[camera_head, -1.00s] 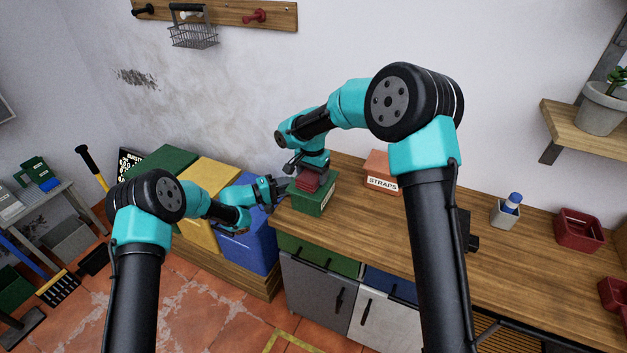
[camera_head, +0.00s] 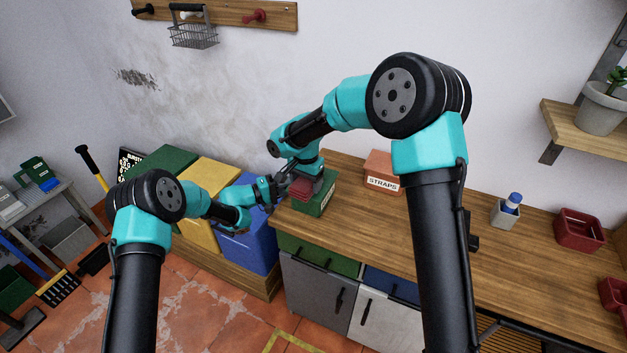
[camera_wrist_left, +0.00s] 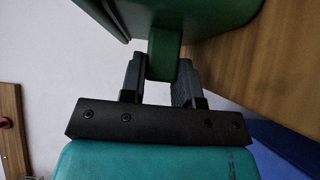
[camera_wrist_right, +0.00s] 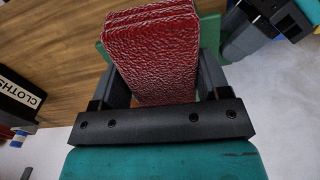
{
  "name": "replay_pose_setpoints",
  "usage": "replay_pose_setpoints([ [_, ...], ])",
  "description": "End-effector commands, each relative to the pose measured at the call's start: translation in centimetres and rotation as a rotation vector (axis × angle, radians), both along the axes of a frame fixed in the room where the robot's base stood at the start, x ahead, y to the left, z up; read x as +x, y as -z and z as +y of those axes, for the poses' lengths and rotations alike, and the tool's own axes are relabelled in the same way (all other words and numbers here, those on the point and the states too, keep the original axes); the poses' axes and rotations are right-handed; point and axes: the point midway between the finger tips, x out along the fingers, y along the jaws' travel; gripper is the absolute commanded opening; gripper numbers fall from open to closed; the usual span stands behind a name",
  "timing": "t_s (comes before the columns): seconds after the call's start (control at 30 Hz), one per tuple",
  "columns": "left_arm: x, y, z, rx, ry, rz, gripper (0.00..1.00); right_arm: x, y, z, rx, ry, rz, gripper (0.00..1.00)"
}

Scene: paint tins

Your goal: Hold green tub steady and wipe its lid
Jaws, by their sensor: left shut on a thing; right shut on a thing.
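The green tub (camera_head: 318,205) stands at the left end of the wooden bench, with part of a white label showing on its front. My left gripper (camera_head: 276,188) is shut on a green part at the tub's side; the left wrist view shows this tab (camera_wrist_left: 164,52) between the fingers. My right gripper (camera_head: 307,177) is above the tub, shut on a red folded cloth (camera_wrist_right: 152,55). The cloth also shows in the head view (camera_head: 302,188), low over the lid. The gripper and cloth hide most of the lid, and I cannot tell whether they touch.
A box labelled STRAPS (camera_head: 381,171) stands behind and right of the tub on the bench (camera_head: 420,215). A grey cup with a blue-topped item (camera_head: 506,211) and a red bin (camera_head: 578,230) are further right. Green, yellow and blue bins (camera_head: 250,247) stand left of the bench.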

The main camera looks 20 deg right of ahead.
Motion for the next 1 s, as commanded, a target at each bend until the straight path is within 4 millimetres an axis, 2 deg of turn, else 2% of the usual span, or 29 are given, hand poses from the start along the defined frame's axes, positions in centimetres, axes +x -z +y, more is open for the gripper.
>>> replay_pose_setpoints([
  [0.03, -0.2, 0.5, 0.0, 0.005, 0.001, 0.006, 0.0, 0.0, 0.0, 0.0, 0.0, 0.0, 0.0, 0.45],
  [0.73, -0.2, 0.5, -0.1, 0.005, 0.001, 0.006, 0.0, 0.1, 0.4, -0.1, 0.0, 0.0, 0.0, 0.45],
  [1.0, -0.2, 0.5, 0.0, 0.005, 0.001, 0.006, 0.0, 1.4, 0.4, -1.2, 0.0, 0.002, 0.001, 0.45],
])
